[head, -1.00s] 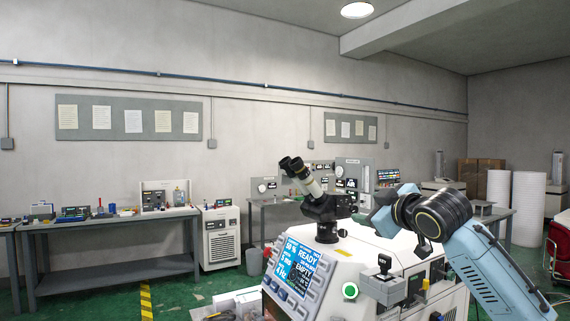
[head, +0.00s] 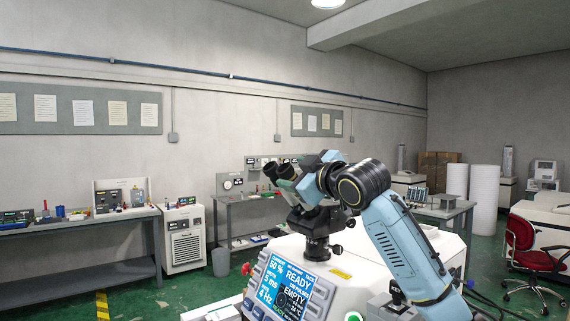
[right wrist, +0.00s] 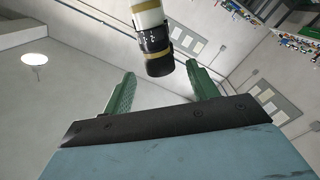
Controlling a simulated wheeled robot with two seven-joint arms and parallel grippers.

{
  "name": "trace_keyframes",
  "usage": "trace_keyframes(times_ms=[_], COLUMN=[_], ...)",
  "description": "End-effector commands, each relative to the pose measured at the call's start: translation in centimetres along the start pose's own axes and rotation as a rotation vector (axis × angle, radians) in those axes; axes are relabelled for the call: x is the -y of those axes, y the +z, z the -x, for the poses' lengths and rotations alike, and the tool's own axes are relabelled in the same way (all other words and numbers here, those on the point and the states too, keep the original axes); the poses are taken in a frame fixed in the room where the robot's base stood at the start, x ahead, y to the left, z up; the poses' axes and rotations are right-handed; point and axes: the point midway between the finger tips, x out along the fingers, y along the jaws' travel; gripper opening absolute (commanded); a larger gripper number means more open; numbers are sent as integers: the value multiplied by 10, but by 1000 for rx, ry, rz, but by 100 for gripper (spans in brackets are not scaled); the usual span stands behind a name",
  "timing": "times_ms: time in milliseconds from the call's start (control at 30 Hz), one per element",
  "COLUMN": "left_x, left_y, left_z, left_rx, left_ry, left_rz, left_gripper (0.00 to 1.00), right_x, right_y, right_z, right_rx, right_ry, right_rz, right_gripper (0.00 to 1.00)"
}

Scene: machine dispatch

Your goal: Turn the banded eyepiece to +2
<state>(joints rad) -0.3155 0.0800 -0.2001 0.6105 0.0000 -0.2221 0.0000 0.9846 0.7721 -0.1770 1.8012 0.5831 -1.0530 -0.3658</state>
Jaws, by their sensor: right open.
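The banded eyepiece (right wrist: 155,45) shows in the right wrist view as a black barrel with white marks and gold bands, below a cream tube. Its end lies close to the gap between the tips of my right gripper (right wrist: 160,71), whose green fingers are open and apart on either side. In the head view the microscope (head: 319,222) stands on the white machine (head: 350,262), with its eyepieces (head: 276,172) pointing up and left. My right gripper (head: 287,186) is beside them and partly hides the head. The dial setting is too small to read surely. My left gripper is not in view.
The machine's blue screen (head: 283,287) faces front, reading READY and EMPTY. Workbenches (head: 90,231) with small items stand along the back wall. A red chair (head: 524,245) is at the right. The air left of the microscope is clear.

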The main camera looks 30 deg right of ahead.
Motion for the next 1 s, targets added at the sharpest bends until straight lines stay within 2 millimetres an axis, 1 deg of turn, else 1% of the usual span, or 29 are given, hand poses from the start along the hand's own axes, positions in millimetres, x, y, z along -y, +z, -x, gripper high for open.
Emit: trace_keyframes(times_ms=[33,100,233,400,667,700,1000], left_x=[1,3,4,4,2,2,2], left_y=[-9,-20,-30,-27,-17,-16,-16], left_z=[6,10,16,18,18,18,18], left_rx=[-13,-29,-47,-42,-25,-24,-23], left_ry=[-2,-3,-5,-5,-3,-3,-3], left_rz=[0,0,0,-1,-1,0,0], left_gripper=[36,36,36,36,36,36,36], right_x=[-2,-1,-1,0,0,0,0], right_y=[-2,-2,-1,0,1,1,1], right_z=[-10,-21,-36,-45,-46,-46,-46], right_rx=[1,2,0,1,0,0,1], right_ry=[-2,-1,-1,0,1,1,1], right_rz=[-5,-2,-2,-1,0,0,0], right_gripper=[59,59,59,59,59,57,18])
